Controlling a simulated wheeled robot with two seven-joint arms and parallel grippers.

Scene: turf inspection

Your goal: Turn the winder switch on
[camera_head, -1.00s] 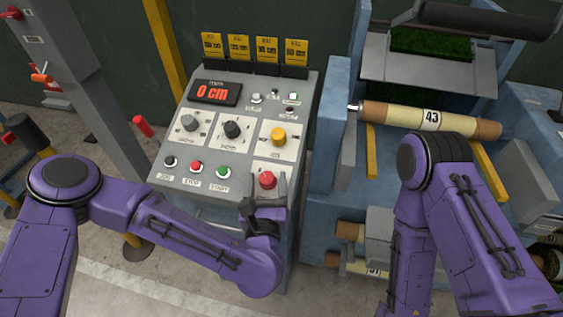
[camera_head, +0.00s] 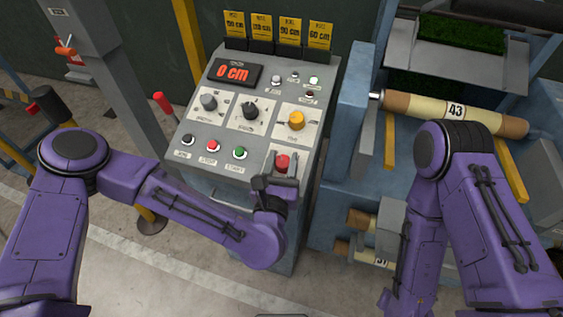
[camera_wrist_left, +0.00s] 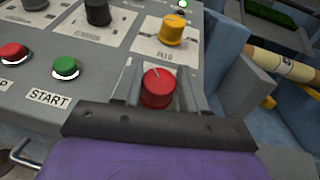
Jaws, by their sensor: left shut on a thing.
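The control console (camera_head: 215,172) has a sloped grey panel with a red rotary knob (camera_head: 283,162) at its lower right. Which knob is the winder switch I cannot read, as the label by the red knob is hidden. My left gripper (camera_head: 277,182) is at this knob. In the left wrist view the red knob (camera_wrist_left: 158,88) sits between the two fingers of my left gripper (camera_wrist_left: 157,92), which are shut on it. A pale mark on the knob points up and slightly left. My right arm shows at the right, but its gripper is out of view.
The panel has a yellow knob (camera_head: 296,121), a black knob (camera_head: 250,111), a grey knob (camera_head: 209,102), and red (camera_head: 212,146) and green START (camera_head: 239,153) buttons. The display (camera_head: 234,72) reads 0 cm. A roll marked 43 (camera_head: 455,110) lies on the blue machine at right.

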